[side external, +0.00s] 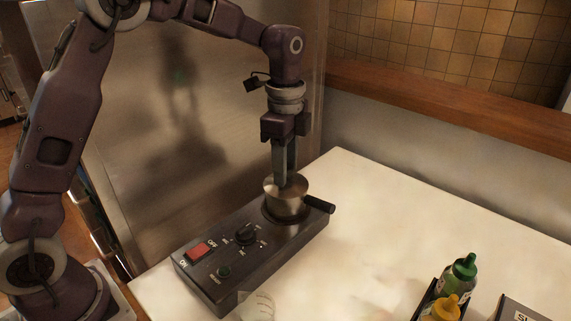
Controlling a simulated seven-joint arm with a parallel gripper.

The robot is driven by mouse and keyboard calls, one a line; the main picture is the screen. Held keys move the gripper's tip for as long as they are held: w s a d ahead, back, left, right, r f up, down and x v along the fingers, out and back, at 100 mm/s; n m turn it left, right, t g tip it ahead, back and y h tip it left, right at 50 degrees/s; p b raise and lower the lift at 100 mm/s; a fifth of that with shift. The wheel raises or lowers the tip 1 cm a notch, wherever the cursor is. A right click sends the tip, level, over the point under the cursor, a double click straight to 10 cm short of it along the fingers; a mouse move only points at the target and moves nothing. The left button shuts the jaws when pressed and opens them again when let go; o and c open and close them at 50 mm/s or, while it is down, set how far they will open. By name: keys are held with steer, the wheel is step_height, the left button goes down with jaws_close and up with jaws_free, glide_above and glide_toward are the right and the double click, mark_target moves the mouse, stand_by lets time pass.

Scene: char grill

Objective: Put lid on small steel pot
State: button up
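A small steel pot (284,207) with a black handle (319,204) stands on the burner at the far end of a dark control unit (223,264). A round steel lid (273,188) is at the pot's top; I cannot tell whether it is fully seated or slightly raised. My gripper (284,180) points straight down over the lid, with its fingertips at the lid's centre. The fingers hide the lid's knob, so I cannot tell whether they are closed on it.
The unit carries a red switch (200,250) and a black dial (246,235). A clear glass (257,307) stands in front. A green-capped bottle (459,274) and a yellow bottle (443,309) sit in a dark caddy at lower right. The counter (385,225) between is clear.

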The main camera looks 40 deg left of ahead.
steer(key=shift+o, duration=1.1)
step_height(320, 180, up, 14)
